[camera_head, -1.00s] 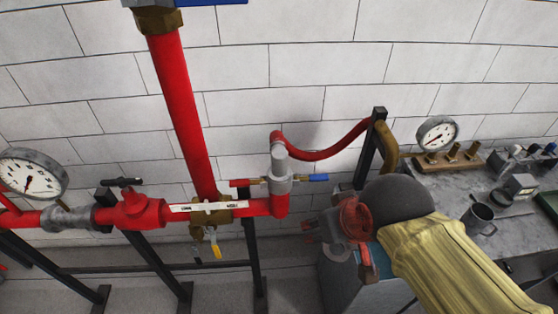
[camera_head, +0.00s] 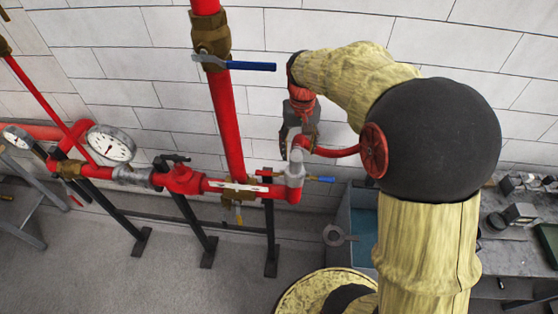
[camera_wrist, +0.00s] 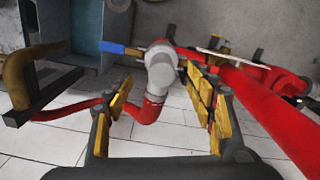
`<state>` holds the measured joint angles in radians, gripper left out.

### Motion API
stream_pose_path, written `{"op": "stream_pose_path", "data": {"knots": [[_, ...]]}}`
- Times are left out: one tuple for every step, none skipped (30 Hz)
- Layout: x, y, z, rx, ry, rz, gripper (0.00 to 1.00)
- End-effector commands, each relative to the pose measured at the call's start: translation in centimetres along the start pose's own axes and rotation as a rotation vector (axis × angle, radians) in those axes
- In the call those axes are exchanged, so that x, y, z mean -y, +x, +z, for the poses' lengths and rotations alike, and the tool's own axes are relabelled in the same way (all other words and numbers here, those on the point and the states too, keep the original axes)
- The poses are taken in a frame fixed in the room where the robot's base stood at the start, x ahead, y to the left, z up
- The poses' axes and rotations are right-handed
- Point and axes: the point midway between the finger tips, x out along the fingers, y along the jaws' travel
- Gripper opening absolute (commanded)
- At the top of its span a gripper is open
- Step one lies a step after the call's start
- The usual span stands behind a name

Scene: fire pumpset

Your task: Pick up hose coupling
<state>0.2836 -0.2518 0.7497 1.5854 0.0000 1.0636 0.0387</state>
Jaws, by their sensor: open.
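The hose coupling (camera_head: 296,172) is a grey fitting on the upright end of the red pipe, in the head view. It joins the red hose (camera_head: 338,152). In the wrist view the grey coupling (camera_wrist: 160,72) lies near the middle, between and beyond my fingers, with a red part of the hose below it. My gripper (camera_head: 296,138) is open and points down just above the coupling. In the wrist view its yellow-padded fingers (camera_wrist: 162,108) stand apart at left and right, with nothing gripped. My forearm hides part of the hose in the head view.
A blue-handled valve (camera_head: 316,179) sits close beside the coupling. The red pipe (camera_head: 228,120) rises just left of my gripper, with another blue lever (camera_head: 250,66) on it. A blue-lined tank (camera_head: 362,240) and a grey bench (camera_head: 505,225) stand at the right.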

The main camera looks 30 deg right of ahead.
Motion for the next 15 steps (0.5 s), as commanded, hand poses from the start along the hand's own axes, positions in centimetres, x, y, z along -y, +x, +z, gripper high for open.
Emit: {"op": "stream_pose_path", "data": {"knots": [[0.0, -0.6, -0.7, -0.012, 0.002, 0.0, 0.55], [0.0, -0.9, -0.8, -0.015, 0.004, -0.001, 0.55], [0.0, -1.0, -0.8, -0.012, 0.006, 0.0, 0.55], [0.0, -0.7, -0.6, -0.004, 0.008, 0.0, 0.55], [0.0, -0.4, -0.5, -0.001, 0.009, 0.0, 0.55], [0.0, 0.0, -0.5, 0.0, 0.01, 0.0, 0.55], [0.0, 0.3, -0.5, -0.001, 0.01, 0.0, 0.55], [0.0, 0.6, -0.5, -0.001, 0.01, 0.0, 0.55], [0.0, 1.0, -0.5, -0.001, 0.01, 0.0, 0.55], [0.0, 1.3, -0.5, -0.001, 0.01, 0.0, 0.55], [0.0, 1.5, -0.6, -0.002, 0.01, 0.0, 0.55], [0.0, 1.9, -0.6, -0.003, 0.01, 0.0, 0.55], [-0.1, 2.2, -0.7, -0.002, 0.01, 0.0, 0.55], [-0.1, 2.5, -0.7, -0.001, 0.011, 0.0, 0.55], [-0.2, 3.0, -0.8, -0.002, 0.011, 0.0, 0.55]]}}
